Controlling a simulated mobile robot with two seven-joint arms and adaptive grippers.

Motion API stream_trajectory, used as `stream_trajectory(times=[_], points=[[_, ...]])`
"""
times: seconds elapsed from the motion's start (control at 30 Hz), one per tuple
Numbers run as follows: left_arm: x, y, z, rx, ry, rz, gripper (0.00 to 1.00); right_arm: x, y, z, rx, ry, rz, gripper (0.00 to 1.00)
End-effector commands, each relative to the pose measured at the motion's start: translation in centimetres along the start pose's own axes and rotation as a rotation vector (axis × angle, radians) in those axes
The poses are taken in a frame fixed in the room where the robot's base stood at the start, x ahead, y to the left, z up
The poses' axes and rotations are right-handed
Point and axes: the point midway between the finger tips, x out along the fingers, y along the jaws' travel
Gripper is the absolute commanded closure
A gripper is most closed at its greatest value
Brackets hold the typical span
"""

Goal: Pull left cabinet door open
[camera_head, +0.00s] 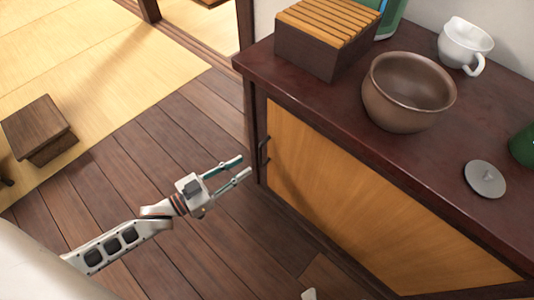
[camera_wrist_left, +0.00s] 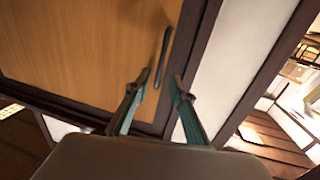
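The cabinet's left door is an orange-brown wooden panel (camera_head: 340,195) in a dark frame. It looks shut and also fills the upper left of the left wrist view (camera_wrist_left: 90,45). A dark upright handle (camera_head: 264,151) sits near the door's left edge, and it shows in the left wrist view (camera_wrist_left: 162,55). My left gripper (camera_head: 244,166) is open and empty, a little left of the handle, fingers pointing toward the cabinet. In the left wrist view the handle's lower end appears between the fingertips (camera_wrist_left: 159,80); contact does not show.
The dark cabinet top (camera_head: 440,160) holds a slatted wooden box (camera_head: 310,62), a brown bowl (camera_head: 400,108), a white cup (camera_head: 465,45) and a grey lid (camera_head: 485,180). A low wooden stool (camera_head: 38,125) stands far left. The plank floor before the cabinet looks clear.

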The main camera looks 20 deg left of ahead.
Motion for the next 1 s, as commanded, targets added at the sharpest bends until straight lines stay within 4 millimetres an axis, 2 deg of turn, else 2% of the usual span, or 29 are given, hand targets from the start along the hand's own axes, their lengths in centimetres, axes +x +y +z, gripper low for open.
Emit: stream_trajectory(times=[0.03,0.17,0.6,0.77,1.0], points=[[-0.1,0.1,0.8,-0.005,-0.004,0.005,0.76,0.0,0.1,0.4,0.012,-0.005,0.003,0.27],[0.8,-0.1,0.6,-0.005,0.006,0.009,0.76,0.1,0.0,0.2,0.031,0.002,0.000,0.27],[6.9,0.0,0.5,-0.004,0.005,0.008,0.76,0.3,-1.0,0.8,0.177,0.022,-0.007,0.27],[7.8,-0.1,0.4,-0.004,0.005,0.008,0.76,0.3,-1.2,0.8,0.200,0.029,-0.010,0.27],[7.9,-0.1,0.3,-0.004,0.005,0.008,0.76,0.3,-1.3,0.7,0.203,0.031,-0.011,0.27]])
